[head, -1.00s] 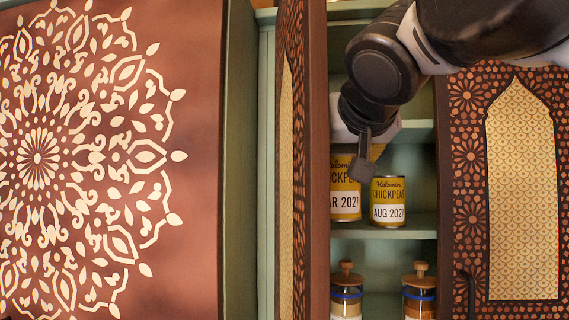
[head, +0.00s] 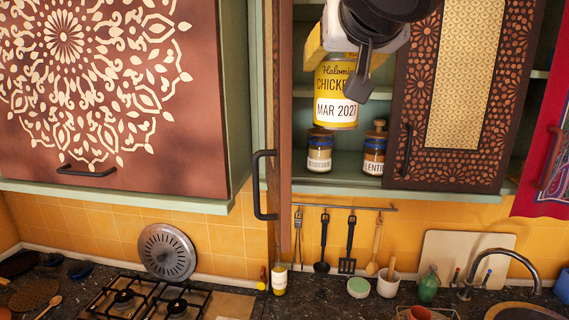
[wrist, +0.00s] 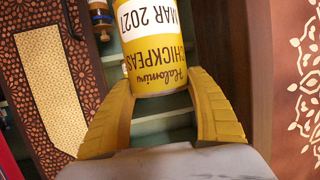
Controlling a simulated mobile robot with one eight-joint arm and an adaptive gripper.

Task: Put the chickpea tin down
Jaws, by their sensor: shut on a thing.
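The chickpea tin (head: 336,108) is yellow with a white band reading MAR 2027. My gripper (head: 343,58) is shut on it, near its top, and holds it upright in the air in front of the open cupboard. In the wrist view the tin (wrist: 155,48) shows upside down between the two yellow fingers of my gripper (wrist: 160,88). The tin hides part of the shelves behind it.
Jars (head: 319,152) stand on the lower shelf behind the tin. Utensils hang from a rail.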

